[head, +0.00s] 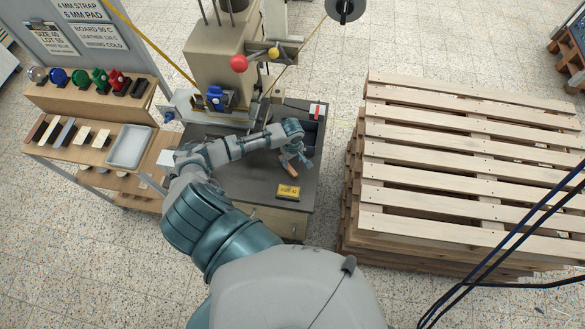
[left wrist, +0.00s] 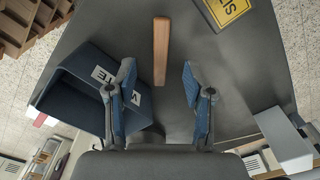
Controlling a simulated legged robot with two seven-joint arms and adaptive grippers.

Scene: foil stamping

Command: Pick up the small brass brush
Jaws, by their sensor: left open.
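A small wooden-handled piece, which looks like the brush (head: 290,169), lies on the dark grey table of the machine. In the left wrist view the brush (left wrist: 161,50) is a narrow brown bar lying lengthwise ahead of the jaws; its bristles cannot be made out. My left gripper (head: 298,157) is above the table close to the brush. In the left wrist view the left gripper (left wrist: 158,80) has its two blue-padded fingers apart, with the near end of the brush roughly in line with the gap. Nothing is held. My right gripper does not show.
A dark bin (left wrist: 82,72) with a white label stands left of the fingers in the left wrist view. A yellow sign (head: 288,192) lies near the table's front edge. The press (head: 217,55) stands behind. Stacked pallets (head: 460,150) are at right, a tool shelf (head: 90,105) at left.

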